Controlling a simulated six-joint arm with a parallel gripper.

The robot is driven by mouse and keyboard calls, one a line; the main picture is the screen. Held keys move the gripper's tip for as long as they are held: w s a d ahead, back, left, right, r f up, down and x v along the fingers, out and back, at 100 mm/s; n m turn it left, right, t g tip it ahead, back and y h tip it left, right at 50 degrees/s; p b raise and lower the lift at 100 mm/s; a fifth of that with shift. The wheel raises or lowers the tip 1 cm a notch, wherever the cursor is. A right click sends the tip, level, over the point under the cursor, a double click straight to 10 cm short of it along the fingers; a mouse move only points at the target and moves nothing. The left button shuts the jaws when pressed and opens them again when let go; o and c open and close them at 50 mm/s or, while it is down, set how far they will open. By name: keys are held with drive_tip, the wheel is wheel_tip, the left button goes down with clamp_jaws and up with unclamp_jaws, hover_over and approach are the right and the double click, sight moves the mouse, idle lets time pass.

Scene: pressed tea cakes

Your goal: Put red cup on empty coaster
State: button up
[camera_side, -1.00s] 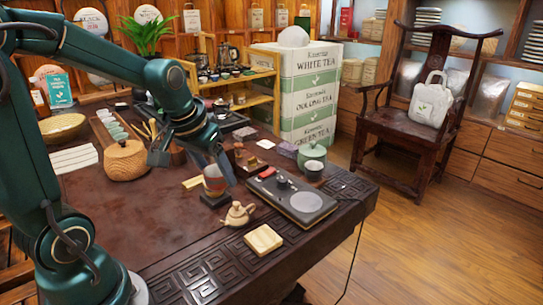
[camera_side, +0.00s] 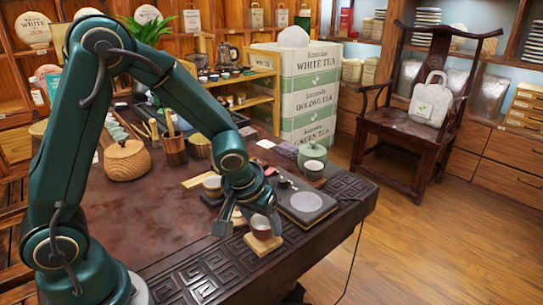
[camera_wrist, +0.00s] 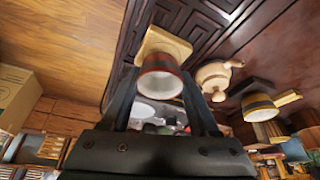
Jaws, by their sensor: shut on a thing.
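The red cup (camera_side: 261,229) is upright at the pale wooden square coaster (camera_side: 265,247) near the table's front edge. My gripper (camera_wrist: 160,86) is shut on the red cup (camera_wrist: 159,82), with one finger on each side of it in the wrist view. The coaster (camera_wrist: 160,43) shows just beyond the cup's base; I cannot tell whether the cup rests on it or hangs just above. A second cup, grey and tan (camera_side: 212,184), stands on a dark coaster (camera_side: 209,200) further back; it also shows in the wrist view (camera_wrist: 260,106).
A small clay teapot (camera_wrist: 213,77) stands close beside the coaster, mostly hidden by my gripper in the side view. The table's left middle (camera_side: 150,215) is clear.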

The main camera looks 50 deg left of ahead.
drive_tip(key=shift+f, duration=0.15)
drive_tip(key=shift+f, duration=0.15)
drive_tip(key=o, duration=1.3)
drive_tip(key=shift+o, duration=0.2)
drive_tip(key=shift+s+r, duration=0.1)
drive_tip(key=shift+r, duration=0.6)
drive_tip(key=v, duration=1)
drive_tip(key=s+r+m+t+h, duration=0.1)
drive_tip(key=s+m, duration=0.3)
drive_tip(key=s, duration=0.7)
drive_tip(key=shift+d+r+h, duration=0.3)
drive_tip(key=shift+d+r, duration=0.05)
drive_tip(key=shift+r, duration=0.5)
